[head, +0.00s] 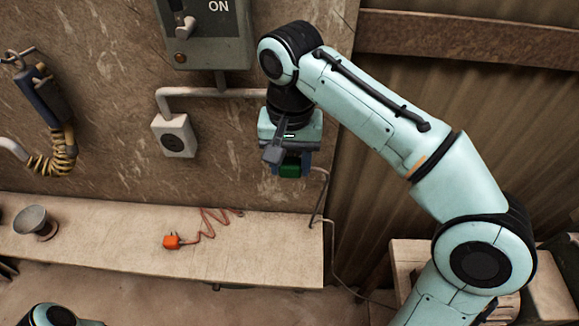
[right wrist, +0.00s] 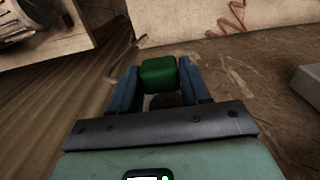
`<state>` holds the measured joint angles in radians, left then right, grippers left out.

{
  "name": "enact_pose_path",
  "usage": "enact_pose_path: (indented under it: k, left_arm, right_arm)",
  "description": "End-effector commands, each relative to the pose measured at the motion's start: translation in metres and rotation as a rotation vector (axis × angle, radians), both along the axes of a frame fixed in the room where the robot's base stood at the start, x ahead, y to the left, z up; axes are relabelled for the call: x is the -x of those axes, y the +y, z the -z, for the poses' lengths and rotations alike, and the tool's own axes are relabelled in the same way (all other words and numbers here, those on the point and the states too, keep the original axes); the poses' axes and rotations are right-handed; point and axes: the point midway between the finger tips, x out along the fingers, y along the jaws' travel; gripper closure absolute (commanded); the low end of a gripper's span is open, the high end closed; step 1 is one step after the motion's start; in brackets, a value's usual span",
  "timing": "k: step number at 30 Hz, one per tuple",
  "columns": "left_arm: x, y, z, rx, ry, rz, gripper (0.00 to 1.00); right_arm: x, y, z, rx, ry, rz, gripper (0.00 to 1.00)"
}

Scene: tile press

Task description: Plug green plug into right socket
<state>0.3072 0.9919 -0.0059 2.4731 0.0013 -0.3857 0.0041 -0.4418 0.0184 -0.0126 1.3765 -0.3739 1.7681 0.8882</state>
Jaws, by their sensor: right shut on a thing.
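The green plug (head: 290,170) is between the fingers of my right gripper (head: 292,163), in front of the wall above the shelf. The right wrist view shows the green plug (right wrist: 158,74) between the blue fingers of my right gripper (right wrist: 158,82), which is shut on it. A pale cord hangs to the right of the gripper. One pale socket box (head: 174,136) shows on the wall left of the gripper. A second socket is not visible; the wall behind the gripper is hidden. Whether the plug touches anything behind it I cannot tell. My left gripper is out of view.
An orange plug (head: 172,241) with a coiled cord lies on the shelf (head: 270,262). A grey cup-like thing (head: 36,222) stands at the shelf's left. A grey switch box (head: 207,35) is above, with a pipe (head: 210,92) below it. A handset (head: 45,95) hangs at left.

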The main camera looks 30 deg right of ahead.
Motion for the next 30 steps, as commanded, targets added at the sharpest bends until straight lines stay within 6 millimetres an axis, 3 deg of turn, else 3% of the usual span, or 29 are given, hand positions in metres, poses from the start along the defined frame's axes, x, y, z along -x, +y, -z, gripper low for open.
enact_pose_path:
  k: [9, 30]
  left_arm:
    - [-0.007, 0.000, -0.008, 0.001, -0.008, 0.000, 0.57]
    - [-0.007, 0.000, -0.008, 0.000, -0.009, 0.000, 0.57]
  right_arm:
    - [-0.016, -0.010, -0.001, 0.000, -0.001, 0.000, 0.85]
    - [-0.018, -0.011, 0.000, 0.001, -0.001, 0.000, 0.85]
